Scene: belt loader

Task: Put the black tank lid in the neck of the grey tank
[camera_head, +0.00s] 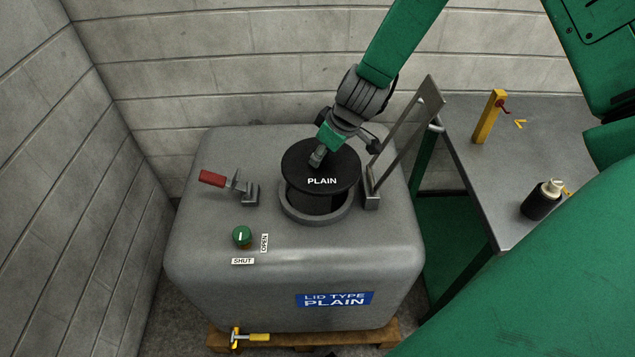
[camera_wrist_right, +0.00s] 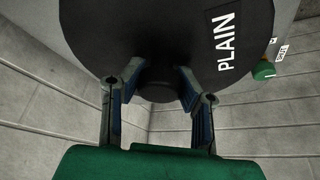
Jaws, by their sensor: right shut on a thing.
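The black tank lid (camera_head: 322,168), marked PLAIN, is over the neck (camera_head: 316,213) of the grey tank (camera_head: 230,285). Its disc looks raised above the neck ring, with the dark lower part reaching down at or inside the ring; I cannot tell how deep. My right gripper (camera_head: 318,155) is shut on the lid from above, at its back edge. In the right wrist view the lid (camera_wrist_right: 150,30) fills the top and the gripper fingers (camera_wrist_right: 158,85) close on a dark part below it. My left gripper is not in view.
A hinged metal frame (camera_head: 405,130) stands upright right of the neck. A red-handled clamp (camera_head: 225,183) and green knob (camera_head: 242,236) are on the tank's left. A metal table (camera_head: 480,205) at right holds a black bottle (camera_head: 541,203) and yellow post (camera_head: 488,118). Block walls (camera_head: 180,60) stand behind and left.

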